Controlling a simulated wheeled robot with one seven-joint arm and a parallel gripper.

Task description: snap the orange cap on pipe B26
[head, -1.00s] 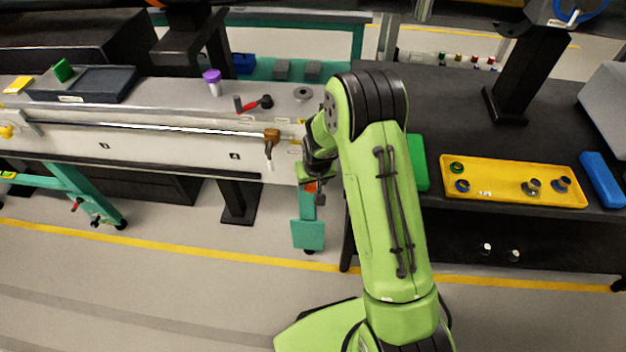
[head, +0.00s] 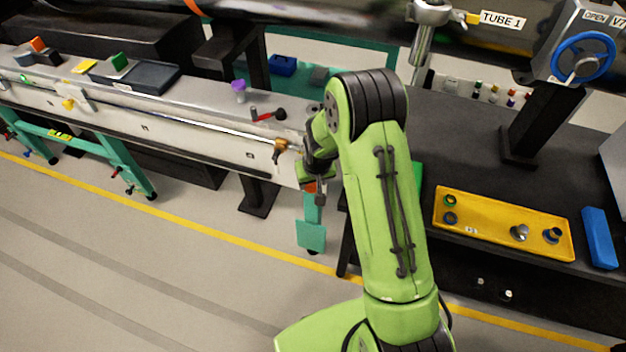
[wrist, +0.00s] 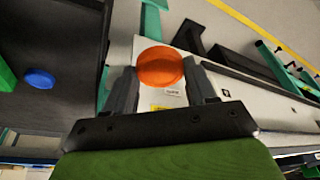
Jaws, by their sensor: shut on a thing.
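My gripper (head: 317,190) hangs at the right end of the long white bench, in front of its edge. In the wrist view, my gripper (wrist: 160,78) is shut on the round orange cap (wrist: 160,62), which sits between both fingers. In the head view only a sliver of the orange cap (head: 311,187) shows; my wrist hides the rest. A thin silver pipe (head: 190,120) runs along the bench front to a brass fitting (head: 281,146), left of my gripper and apart from it. I can read no B26 mark.
A yellow tray (head: 487,231) with several rings and fittings lies on the dark table at right, beside a blue block (head: 600,238). A purple-topped part (head: 239,90) and a red-handled tool (head: 265,115) stand on the white bench (head: 205,105). Overhead is a blue valve wheel (head: 582,58).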

